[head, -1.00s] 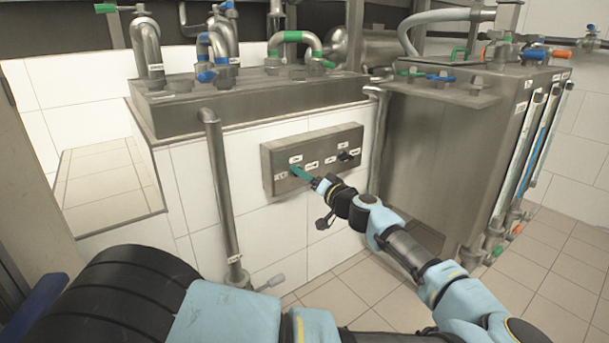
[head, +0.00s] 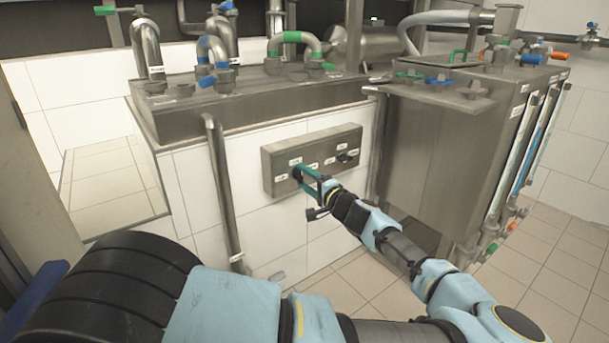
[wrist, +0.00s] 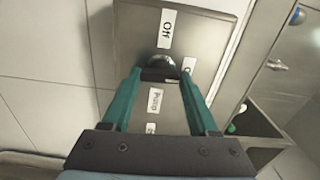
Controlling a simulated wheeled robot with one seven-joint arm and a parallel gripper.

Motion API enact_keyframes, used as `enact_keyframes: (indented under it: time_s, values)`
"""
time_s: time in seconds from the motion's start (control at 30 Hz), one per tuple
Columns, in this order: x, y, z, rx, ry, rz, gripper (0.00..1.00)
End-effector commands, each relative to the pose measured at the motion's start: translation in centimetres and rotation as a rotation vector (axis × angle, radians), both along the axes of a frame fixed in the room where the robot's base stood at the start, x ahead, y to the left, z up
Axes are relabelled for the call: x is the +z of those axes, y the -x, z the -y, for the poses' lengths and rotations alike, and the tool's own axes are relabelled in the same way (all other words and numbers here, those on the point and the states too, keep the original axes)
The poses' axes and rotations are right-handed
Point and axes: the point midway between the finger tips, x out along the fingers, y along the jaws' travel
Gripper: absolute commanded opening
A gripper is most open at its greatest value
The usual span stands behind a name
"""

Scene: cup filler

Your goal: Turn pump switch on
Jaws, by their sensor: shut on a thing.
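The pump switch (wrist: 159,63) is a dark round knob on the grey control box (head: 354,137). In the wrist view, labels reading "Off" and "Pump" are by it, and another label is partly hidden. In the head view the switch (head: 297,173) is the left knob on the box front. My gripper (wrist: 159,76) has two green fingers on either side of the knob and is shut on it. In the head view my gripper (head: 301,172) reaches the box from the lower right. The fingers hide part of the knob, and its exact setting is hard to tell.
A second black knob (head: 344,157) sits on the right of the box. A vertical pipe (head: 222,190) stands left of the box, and a large metal tank (head: 430,160) stands to the right. Open tiled floor (head: 555,250) lies at the right.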

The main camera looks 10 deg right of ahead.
Motion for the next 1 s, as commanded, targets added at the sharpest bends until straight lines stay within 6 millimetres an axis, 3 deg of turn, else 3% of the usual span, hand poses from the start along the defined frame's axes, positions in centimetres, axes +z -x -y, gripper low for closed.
enact_keyframes:
  time_s: [0.7, 0.73, 1.0]
  values:
    - [-0.10, 0.01, 0.13, -0.003, -0.067, -0.033, 0.04]
    - [-0.10, 0.01, 0.13, -0.003, -0.067, -0.033, 0.62]
    - [-0.07, 0.00, 0.06, -0.001, -0.066, -0.032, 0.90]
